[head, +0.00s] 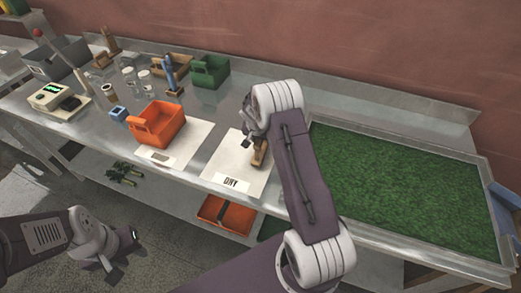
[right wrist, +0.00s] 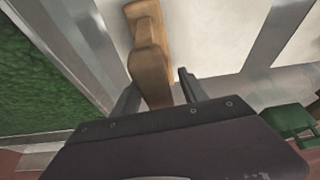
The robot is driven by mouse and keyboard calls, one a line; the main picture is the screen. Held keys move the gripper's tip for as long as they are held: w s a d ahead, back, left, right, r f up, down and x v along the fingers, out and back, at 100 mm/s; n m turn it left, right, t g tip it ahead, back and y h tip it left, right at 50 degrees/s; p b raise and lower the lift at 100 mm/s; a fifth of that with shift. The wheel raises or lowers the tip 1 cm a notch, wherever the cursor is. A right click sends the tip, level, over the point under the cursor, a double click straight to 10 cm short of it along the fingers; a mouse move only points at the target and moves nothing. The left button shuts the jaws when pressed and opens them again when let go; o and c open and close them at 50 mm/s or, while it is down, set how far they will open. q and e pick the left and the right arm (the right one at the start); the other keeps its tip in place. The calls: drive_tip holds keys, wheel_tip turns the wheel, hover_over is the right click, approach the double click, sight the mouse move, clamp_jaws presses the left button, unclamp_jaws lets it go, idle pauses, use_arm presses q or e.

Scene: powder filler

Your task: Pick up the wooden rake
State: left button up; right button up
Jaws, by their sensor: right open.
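The wooden rake (head: 259,155) is on the white mat labelled DRY (head: 225,170), partly hidden behind my right arm in the head view. In the right wrist view the rake (right wrist: 148,58) is a light brown wooden piece. Its near part lies between the two dark fingers of my right gripper (right wrist: 158,90), which is open with a gap visible on the right side. In the head view my right gripper (head: 250,138) is right above the rake, partly covered by its wrist. My left gripper (head: 124,254) is open and empty, low in front of the bench.
An orange bin (head: 160,124) stands on another white mat to the left. A green bin (head: 211,72), jars and a scale (head: 57,100) are farther back and left. A tray of green turf (head: 400,190) fills the right.

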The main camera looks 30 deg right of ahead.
drive_tip(key=shift+c, duration=0.3)
clamp_jaws()
